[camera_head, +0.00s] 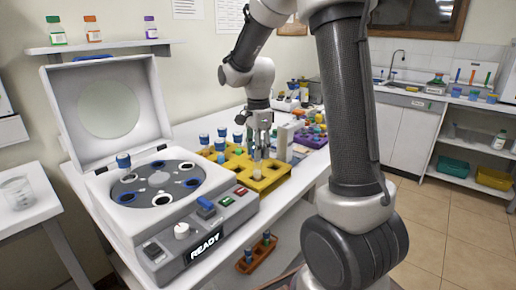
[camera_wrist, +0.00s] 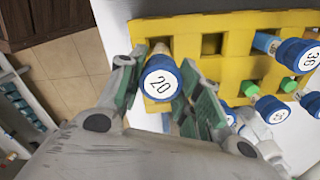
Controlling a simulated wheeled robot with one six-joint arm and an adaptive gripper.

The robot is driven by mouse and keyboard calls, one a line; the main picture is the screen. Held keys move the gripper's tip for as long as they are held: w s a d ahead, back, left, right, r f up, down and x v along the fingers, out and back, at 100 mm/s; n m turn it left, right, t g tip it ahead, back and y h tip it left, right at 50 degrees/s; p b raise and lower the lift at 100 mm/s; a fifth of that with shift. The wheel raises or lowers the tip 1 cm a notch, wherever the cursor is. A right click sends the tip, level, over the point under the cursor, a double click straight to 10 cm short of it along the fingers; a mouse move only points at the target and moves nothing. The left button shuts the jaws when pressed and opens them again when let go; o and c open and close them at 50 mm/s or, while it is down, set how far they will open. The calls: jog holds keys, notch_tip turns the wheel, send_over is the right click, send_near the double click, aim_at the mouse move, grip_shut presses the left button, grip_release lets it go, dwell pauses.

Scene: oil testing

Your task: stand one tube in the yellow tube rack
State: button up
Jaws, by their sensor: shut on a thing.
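The yellow tube rack (camera_head: 285,181) lies on the white bench, with square holes in its top. In the wrist view the rack (camera_wrist: 185,28) fills the upper right. My gripper (camera_wrist: 160,85) is shut on a tube with a blue cap marked 20 (camera_wrist: 160,78), one finger on each side of the cap. The tube is over the left end of the rack in that view. Its body is mostly hidden under the cap, so I cannot tell whether its lower end is in a hole. In the head view my gripper (camera_head: 260,141) points down just above the rack.
Other blue-capped tubes, one marked 30 (camera_wrist: 297,55), and green caps (camera_wrist: 250,88) occupy the rack. A hole (camera_wrist: 212,43) beside the held tube is empty. A centrifuge (camera_head: 160,185) with open lid stands left. A small brown rack (camera_head: 257,253) with tubes sits lower down.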

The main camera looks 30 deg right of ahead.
jog(key=shift+f, duration=1.45)
dwell(0.5)
jog(key=o, duration=1.1)
